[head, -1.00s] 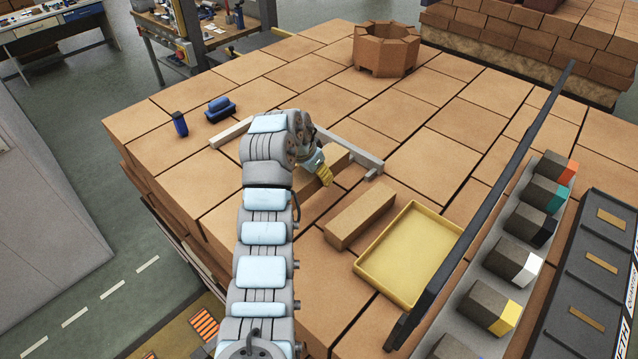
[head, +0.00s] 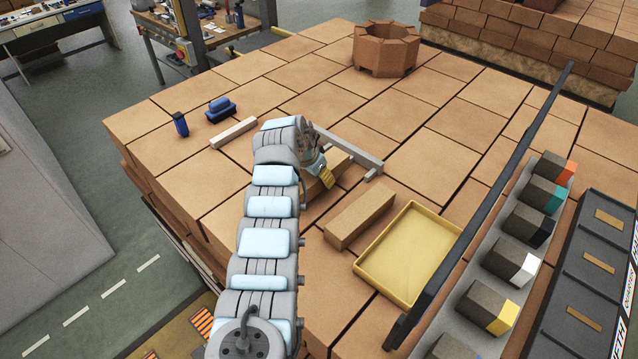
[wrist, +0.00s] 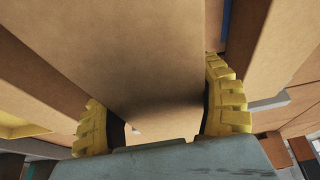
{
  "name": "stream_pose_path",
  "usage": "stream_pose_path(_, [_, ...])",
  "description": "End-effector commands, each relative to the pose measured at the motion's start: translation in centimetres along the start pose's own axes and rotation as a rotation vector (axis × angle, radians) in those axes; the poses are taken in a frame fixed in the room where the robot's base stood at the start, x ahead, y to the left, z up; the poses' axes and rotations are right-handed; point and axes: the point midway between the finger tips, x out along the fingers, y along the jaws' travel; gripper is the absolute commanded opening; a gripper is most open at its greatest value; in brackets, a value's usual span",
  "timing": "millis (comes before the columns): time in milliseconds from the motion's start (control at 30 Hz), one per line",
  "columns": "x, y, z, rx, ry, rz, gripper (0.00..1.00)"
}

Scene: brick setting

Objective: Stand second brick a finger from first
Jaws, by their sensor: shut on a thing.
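My gripper (head: 325,177) is shut on a tan brick (head: 337,163). In the wrist view, yellow ribbed fingers of my gripper (wrist: 160,116) press on both sides of the held brick (wrist: 140,60). My wrist hides part of this brick in the head view, and I cannot tell whether its underside touches the surface. Another tan brick (head: 360,214) lies lengthwise in front of it, to the lower right, with a gap between them. It lies roughly parallel to the held brick and beside the yellow tray.
The yellow tray (head: 361,266) stands right of the free brick. Grey bars (head: 234,133) (head: 350,151) lie behind my gripper. A dark rail (head: 490,200) borders the right side. Blue items (head: 220,110) lie at the left, and a brick ring (head: 386,48) stands at the back.

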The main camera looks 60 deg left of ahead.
Motion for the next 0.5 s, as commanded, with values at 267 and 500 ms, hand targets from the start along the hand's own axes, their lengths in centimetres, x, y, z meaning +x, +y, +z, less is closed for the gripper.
stream_pose_path(267, [0.3, -0.2, -0.1, 0.0, 0.0, -0.002, 0.27])
stream_pose_path(500, [2.4, -0.3, 0.8, -0.001, -0.004, 0.0, 0.27])
